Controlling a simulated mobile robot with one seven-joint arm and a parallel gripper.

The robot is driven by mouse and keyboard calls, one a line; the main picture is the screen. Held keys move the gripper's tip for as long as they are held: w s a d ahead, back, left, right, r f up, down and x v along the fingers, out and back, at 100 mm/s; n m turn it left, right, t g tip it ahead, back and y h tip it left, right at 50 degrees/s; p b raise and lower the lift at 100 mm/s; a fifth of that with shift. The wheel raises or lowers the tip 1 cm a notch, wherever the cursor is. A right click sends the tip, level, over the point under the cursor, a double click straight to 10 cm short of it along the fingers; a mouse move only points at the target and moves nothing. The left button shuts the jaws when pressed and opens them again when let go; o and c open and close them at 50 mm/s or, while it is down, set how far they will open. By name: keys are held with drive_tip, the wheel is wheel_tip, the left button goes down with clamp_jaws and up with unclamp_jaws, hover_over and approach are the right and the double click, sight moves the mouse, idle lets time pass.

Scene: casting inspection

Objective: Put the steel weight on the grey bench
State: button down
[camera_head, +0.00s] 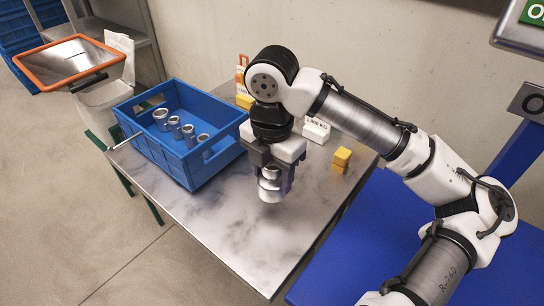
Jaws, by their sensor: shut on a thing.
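My gripper (274,172) points down over the grey bench (225,232) and is shut on a shiny cylindrical metal piece, which looks like the steel weight (270,189). The fingers cover part of its sides. Its lower end is at or just above the bench top; I cannot tell whether it touches.
A blue crate (172,163) holding several metal cylinders (188,131) stands left of my gripper. Yellow blocks (341,160) and a white labelled box (316,130) lie behind it to the right. A blue surface (345,240) adjoins on the right. An orange-rimmed tray (68,62) is far left.

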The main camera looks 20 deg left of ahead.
sight(272, 191)
drive_tip(key=shift+f+b, duration=0.7)
drive_tip(key=shift+f, duration=1.9)
drive_tip(key=shift+f, duration=0.1)
drive_tip(key=c, duration=0.6)
unclamp_jaws()
drive_tip(key=shift+o, duration=0.2)
wheel_tip(272, 191, up, 12)
drive_tip(key=p, duration=0.4)
